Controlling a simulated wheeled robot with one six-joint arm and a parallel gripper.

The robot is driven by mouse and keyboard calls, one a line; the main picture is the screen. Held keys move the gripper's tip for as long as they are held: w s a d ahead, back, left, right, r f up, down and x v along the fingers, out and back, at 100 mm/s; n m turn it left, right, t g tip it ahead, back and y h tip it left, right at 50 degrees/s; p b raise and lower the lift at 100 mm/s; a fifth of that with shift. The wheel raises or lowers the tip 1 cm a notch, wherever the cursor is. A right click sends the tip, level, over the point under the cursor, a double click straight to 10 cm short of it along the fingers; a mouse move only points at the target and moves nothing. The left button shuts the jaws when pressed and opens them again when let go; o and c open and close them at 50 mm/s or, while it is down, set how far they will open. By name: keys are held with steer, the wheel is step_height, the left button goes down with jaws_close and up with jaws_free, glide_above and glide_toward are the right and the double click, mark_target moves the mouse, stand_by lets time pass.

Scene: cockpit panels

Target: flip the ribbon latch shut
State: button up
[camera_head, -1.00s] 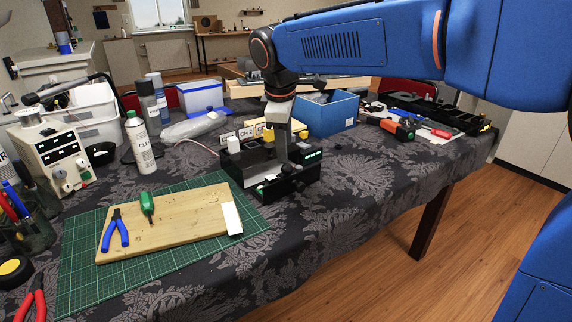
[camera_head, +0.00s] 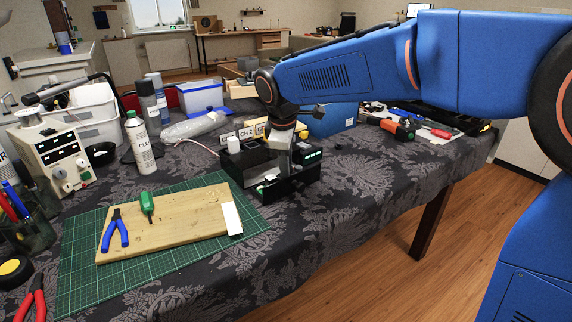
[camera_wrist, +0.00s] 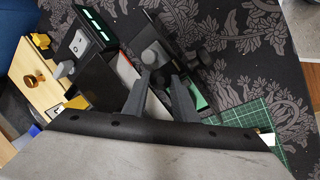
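A black panel unit (camera_head: 292,187) stands on the patterned cloth, with green-lit and white parts on top. In the wrist view its black housing (camera_wrist: 98,80) shows below a green-lit module (camera_wrist: 95,25). My gripper (camera_wrist: 163,80) is over the unit, its two dark fingers apart with a gap between the tips. A dark knob-like part (camera_wrist: 155,55) lies just beyond the tips; I cannot tell whether they touch it. I cannot pick out the ribbon latch for certain or tell its position. In the head view my gripper (camera_head: 277,160) partly hides the unit.
Yellow and white labelled blocks (camera_head: 248,132) and a blue bin (camera_head: 335,118) stand behind the unit. A wooden board (camera_head: 170,228) with pliers and a green-handled tool lies on a green mat (camera_head: 85,270) at front left. The cloth right of the unit is clear.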

steer(key=c, duration=0.4)
steer(key=shift+s+d+f+t+y, duration=0.1)
steer(key=shift+s+d+t+y, duration=0.15)
steer(key=shift+t+y, duration=0.3)
steer(key=o, duration=1.1)
steer(key=shift+c, duration=0.2)
steer(key=shift+a, duration=0.1)
